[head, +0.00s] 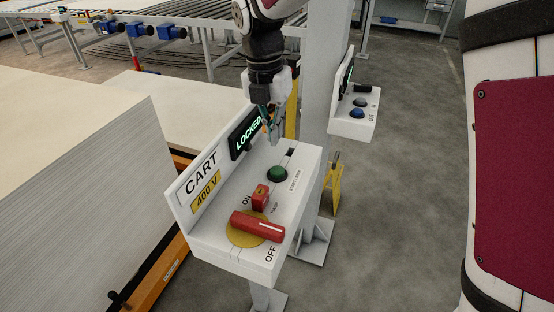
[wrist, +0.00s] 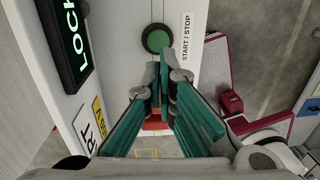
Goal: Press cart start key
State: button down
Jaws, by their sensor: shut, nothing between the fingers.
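The green round start/stop button (head: 277,174) sits on top of the white CART panel (head: 230,262). Its label reads "START / STOP" in the wrist view, where the button (wrist: 157,38) is uncovered. A display (head: 248,132) on the panel's back plate reads "LOCKED". My gripper (head: 274,141) is shut and empty, pointing down above the far end of the panel, past the button. In the wrist view the teal fingertips (wrist: 160,62) appear close to the button's edge; I cannot tell whether they touch.
A red rotary handle (head: 257,227) lies on a yellow disc near the OFF mark, with a small red block (head: 261,196) by ON. A second control box (head: 352,124) with a blue button is fixed at the grey post (head: 317,70). Stacked boards (head: 90,180) stand left.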

aim_at(278, 170)
jog(key=f, duration=0.3)
jog(key=f+p, duration=0.1)
jog(key=f, duration=0.5)
jog(key=shift+d+p, duration=0.3)
jog(key=shift+d, duration=0.1)
